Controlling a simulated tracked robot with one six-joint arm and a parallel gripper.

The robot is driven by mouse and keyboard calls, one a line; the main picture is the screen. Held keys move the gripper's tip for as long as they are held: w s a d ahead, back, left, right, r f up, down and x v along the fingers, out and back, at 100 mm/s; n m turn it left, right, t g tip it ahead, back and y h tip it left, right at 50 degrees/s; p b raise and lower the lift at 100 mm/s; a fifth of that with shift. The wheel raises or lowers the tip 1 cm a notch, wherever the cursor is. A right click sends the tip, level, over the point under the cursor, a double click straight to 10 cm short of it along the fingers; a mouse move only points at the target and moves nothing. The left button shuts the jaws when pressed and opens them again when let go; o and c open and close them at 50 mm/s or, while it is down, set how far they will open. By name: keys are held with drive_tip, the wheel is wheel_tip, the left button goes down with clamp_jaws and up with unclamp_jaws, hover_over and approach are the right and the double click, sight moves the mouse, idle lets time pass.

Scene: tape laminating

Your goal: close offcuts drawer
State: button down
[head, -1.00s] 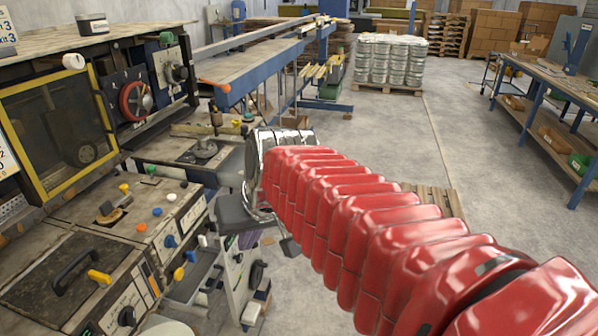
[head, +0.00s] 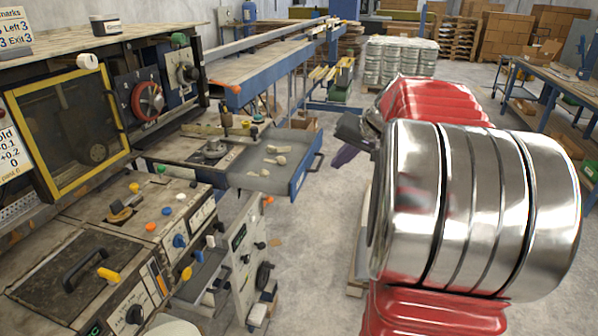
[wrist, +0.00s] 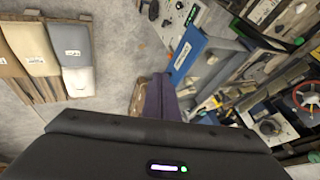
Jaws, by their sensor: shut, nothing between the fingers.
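The offcuts drawer (head: 300,178) is a grey tray with a blue front panel, pulled out from the machine in the head view. Several pale pieces lie in it. In the wrist view its blue front (wrist: 187,53) shows a white label. My gripper (head: 344,156) is to the right of the drawer front, with a visible gap between them. Its purple fingers (wrist: 160,82) are together and empty, left of the drawer front in the wrist view. My arm hides part of the gripper in the head view.
The machine's control panels (head: 170,225) and a small grey open tray (head: 205,270) stand below and left of the drawer. A blue-framed conveyor (head: 250,75) runs behind it. A workbench (head: 545,80) stands at the right. Pale sacks (wrist: 75,45) lie on a pallet.

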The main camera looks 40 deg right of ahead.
idle(0.3)
approach(303, 181)
wheel_tip(303, 181, down, 3)
drive_tip(key=d, duration=0.2)
drive_tip(key=shift+w+a+f, duration=0.2)
drive_tip(key=shift+w+a, duration=0.8)
drive_tip(key=shift+w, duration=0.25)
